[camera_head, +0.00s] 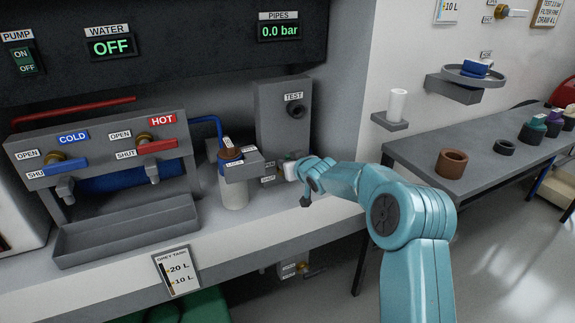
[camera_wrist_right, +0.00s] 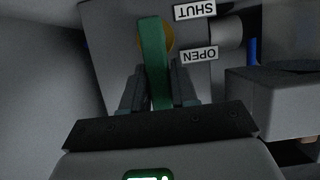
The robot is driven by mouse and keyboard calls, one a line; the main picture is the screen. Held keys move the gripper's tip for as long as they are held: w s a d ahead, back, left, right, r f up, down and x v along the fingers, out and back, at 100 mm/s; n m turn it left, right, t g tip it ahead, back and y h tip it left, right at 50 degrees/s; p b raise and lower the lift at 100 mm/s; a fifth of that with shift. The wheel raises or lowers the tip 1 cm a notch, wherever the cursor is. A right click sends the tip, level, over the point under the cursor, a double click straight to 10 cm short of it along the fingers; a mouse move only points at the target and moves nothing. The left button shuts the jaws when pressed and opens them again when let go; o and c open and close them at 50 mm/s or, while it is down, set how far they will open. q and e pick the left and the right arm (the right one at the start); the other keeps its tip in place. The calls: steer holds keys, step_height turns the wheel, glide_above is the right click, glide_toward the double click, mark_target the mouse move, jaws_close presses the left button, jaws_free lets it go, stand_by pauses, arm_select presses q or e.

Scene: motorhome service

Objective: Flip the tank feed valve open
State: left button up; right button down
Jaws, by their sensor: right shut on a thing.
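The green valve lever (camera_wrist_right: 155,65) runs from a brass fitting (camera_wrist_right: 170,38) on a grey panel in the right wrist view. My right gripper (camera_wrist_right: 160,82) has its two fingers on either side of the lever, shut on it. The SHUT label (camera_wrist_right: 195,10) and OPEN label (camera_wrist_right: 199,54) appear upside down beside the fitting. In the head view my right gripper (camera_head: 296,170) is at the base of the grey TEST housing (camera_head: 270,120) and hides the lever. I cannot tell exactly which label the lever lines up with. My left gripper is not in view.
Further left are the HOT lever (camera_head: 158,146) and COLD lever (camera_head: 55,168) above a grey trough (camera_head: 125,235). The WATER display (camera_head: 110,47) reads OFF and the PIPES display (camera_head: 279,31) reads 0.0 bar.

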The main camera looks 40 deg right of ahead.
steer(key=c, duration=1)
jaws_free()
steer(key=shift+o, duration=0.2)
steer(key=v, duration=1.6)
steer(key=shift+s+p, duration=0.15)
steer(key=shift+p, duration=0.2)
steer(key=shift+a, duration=0.1)
